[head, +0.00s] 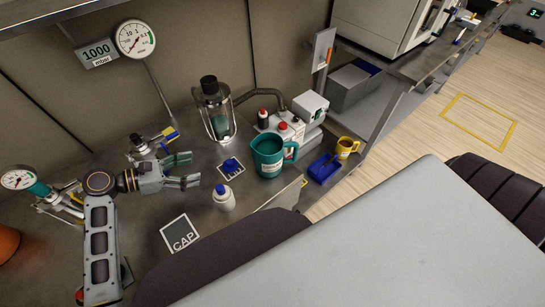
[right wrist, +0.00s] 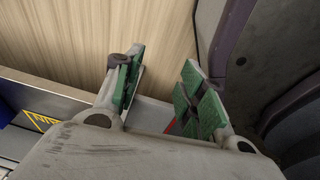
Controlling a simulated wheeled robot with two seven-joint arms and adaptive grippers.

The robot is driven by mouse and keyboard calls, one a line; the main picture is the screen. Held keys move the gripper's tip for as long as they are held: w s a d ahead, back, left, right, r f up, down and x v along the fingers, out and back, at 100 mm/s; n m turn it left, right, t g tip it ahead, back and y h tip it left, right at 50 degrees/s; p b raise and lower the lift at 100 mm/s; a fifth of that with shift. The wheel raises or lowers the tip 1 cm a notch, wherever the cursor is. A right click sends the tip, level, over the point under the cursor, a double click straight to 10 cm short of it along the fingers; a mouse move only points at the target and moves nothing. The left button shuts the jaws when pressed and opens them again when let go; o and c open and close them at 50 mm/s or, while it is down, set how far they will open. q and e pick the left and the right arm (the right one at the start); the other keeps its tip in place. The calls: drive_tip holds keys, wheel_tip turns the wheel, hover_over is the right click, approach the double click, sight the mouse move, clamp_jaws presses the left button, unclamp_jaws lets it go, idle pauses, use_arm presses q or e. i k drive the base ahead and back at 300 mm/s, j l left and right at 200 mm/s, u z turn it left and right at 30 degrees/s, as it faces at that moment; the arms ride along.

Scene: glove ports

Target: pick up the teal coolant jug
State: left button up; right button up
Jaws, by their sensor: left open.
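The teal coolant jug (head: 268,157) stands upright on the metal bench in the head view, with its handle to the right and a pale label on its front. My left gripper (head: 190,169) is open and empty, its fingers pointing right towards the jug. It is well apart from the jug, to its left. My right gripper (right wrist: 160,78) shows in the right wrist view with its green-padded fingers apart and nothing between them. Wood floor shows beyond it. The jug is not in the right wrist view.
A white bottle with a blue cap (head: 224,197) and a small blue-capped item (head: 231,166) sit between my left gripper and the jug. A glass vessel (head: 216,110) stands behind. A blue tray (head: 324,168) and a yellow mug (head: 347,147) are at right. A CAP mark (head: 180,236) lies in front.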

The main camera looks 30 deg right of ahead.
sight(276, 155)
drive_tip(key=k, duration=2)
